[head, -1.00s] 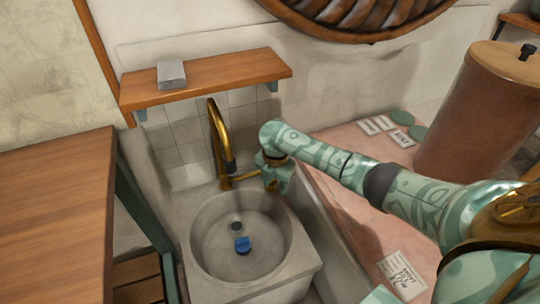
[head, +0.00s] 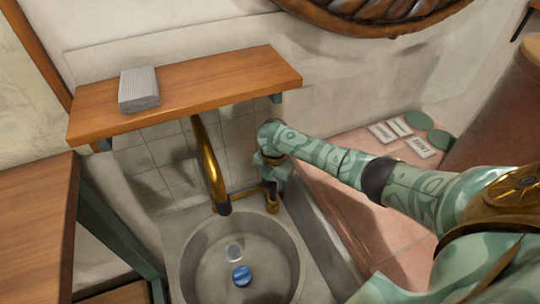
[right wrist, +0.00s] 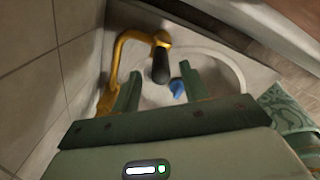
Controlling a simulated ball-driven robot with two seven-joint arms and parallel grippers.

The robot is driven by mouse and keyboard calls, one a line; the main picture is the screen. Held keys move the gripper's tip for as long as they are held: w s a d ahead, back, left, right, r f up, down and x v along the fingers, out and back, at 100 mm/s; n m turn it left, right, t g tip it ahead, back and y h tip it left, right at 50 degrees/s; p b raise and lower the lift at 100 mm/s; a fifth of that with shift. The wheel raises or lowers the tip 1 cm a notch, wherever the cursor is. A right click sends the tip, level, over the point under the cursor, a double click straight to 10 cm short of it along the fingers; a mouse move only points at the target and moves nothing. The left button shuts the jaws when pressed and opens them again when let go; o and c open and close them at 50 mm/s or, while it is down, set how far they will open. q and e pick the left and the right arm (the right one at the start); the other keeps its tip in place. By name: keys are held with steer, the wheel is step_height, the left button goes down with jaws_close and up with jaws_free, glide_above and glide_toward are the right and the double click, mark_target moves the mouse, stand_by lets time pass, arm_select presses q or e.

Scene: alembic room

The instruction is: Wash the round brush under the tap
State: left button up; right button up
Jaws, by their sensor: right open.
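The brass tap (head: 208,165) rises behind the round stone basin (head: 190,268), its dark nozzle pointing down over it. No water stream shows. A small blue thing (head: 241,276), probably the round brush, is in the basin in front of the drain; it also shows in the right wrist view (right wrist: 177,88). My right gripper (head: 272,188) points down right of the tap, close to its brass side pipe (head: 243,192). In the right wrist view its open fingers (right wrist: 160,86) hold nothing, with the tap spout beyond them. Contact with the tap cannot be told. My left gripper is out of view.
A wooden shelf (head: 200,88) with a grey block (head: 138,88) on it hangs above the tap. A wooden table (head: 35,215) stands at left. A pink tiled top (head: 400,235) with cards and green discs (head: 418,120) lies at right, beside a brown drum (head: 505,110).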

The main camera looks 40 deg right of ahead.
mark_target(273, 189)
step_height(273, 189, down, 4)
steer(key=shift+r+b, duration=0.1)
steer(key=shift+b, duration=0.6)
steer(key=shift+f, duration=0.45)
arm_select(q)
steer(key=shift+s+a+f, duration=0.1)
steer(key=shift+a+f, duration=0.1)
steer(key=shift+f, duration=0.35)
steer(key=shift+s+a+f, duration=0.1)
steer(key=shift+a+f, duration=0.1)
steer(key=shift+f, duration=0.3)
arm_select(e)
steer(key=shift+r, duration=0.1)
